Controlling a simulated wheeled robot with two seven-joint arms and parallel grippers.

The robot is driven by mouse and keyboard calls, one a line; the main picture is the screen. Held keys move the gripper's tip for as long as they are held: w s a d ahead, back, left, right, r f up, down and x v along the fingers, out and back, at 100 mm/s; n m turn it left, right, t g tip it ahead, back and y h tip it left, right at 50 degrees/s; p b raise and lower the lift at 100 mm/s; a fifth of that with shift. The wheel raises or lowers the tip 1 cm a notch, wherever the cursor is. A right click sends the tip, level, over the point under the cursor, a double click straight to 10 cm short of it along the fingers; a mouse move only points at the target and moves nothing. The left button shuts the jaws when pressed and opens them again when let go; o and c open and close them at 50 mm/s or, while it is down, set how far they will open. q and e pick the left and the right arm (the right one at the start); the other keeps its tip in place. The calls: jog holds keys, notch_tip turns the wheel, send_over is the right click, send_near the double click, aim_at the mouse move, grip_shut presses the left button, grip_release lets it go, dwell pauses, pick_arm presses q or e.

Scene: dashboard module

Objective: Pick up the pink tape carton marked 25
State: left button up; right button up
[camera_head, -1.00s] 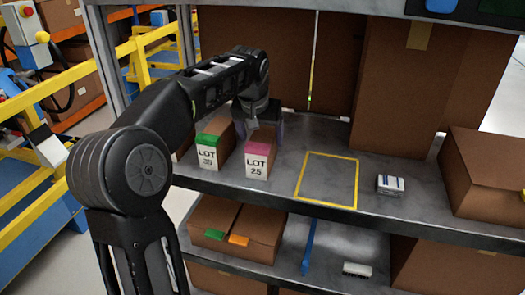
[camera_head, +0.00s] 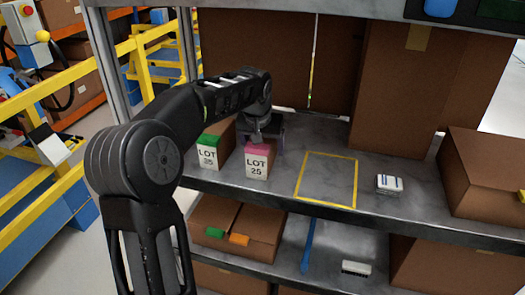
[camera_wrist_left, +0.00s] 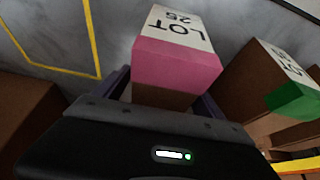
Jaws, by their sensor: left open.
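The pink-tape carton (camera_head: 257,160) stands upright on the grey shelf, its white label reading LOT 25. In the left wrist view the same carton (camera_wrist_left: 177,62) shows its pink tape and upside-down label. My left gripper (camera_head: 266,136) is low over the back of this carton in the head view. In the wrist view its two dark fingers (camera_wrist_left: 165,93) lie one on each side of the carton, open. I cannot tell whether they touch it. Their tips are partly hidden. My right gripper is not in view.
A green-tape LOT carton (camera_head: 210,150) stands close to the left of the pink one. A yellow outlined square (camera_head: 327,181) on the shelf is empty. A small white block (camera_head: 390,184) and a large brown box (camera_head: 487,175) are farther right. Tall brown boxes stand behind.

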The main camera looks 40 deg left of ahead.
pick_arm(q)
jog(key=shift+f, duration=0.25)
dwell(0.4)
jog(key=shift+c, duration=0.6)
jog(key=shift+r, duration=0.1)
grip_shut()
